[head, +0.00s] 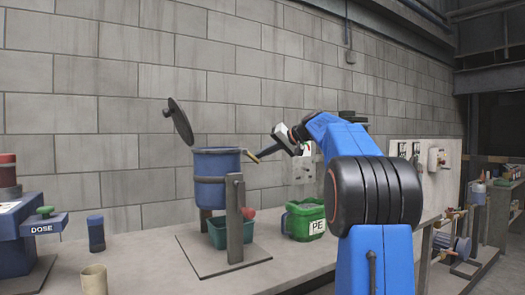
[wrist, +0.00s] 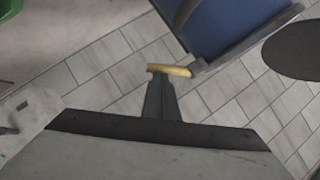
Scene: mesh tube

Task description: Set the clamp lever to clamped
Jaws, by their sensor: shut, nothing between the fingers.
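A blue pot (head: 217,165) hangs in a grey stand (head: 235,215), its dark round lid (head: 180,122) tilted up and open at the left. A short yellow bar (head: 252,157), which looks like the clamp lever's handle, shows at the pot's right rim. In the wrist view the yellow bar (wrist: 170,70) lies across just beyond my fingertips, its right end near a grey bracket (wrist: 197,66) on the blue pot (wrist: 225,25). My gripper (head: 263,153) is shut and empty; it also shows in the wrist view (wrist: 160,82). I cannot tell whether the fingertips touch the bar.
A teal bin (head: 231,231) stands under the pot, with a green container marked PE (head: 305,220) to its right. A blue DOSE device (head: 30,228), a dark blue cylinder (head: 96,233) and a tan cup (head: 94,279) stand at left. A block wall (head: 80,100) is behind.

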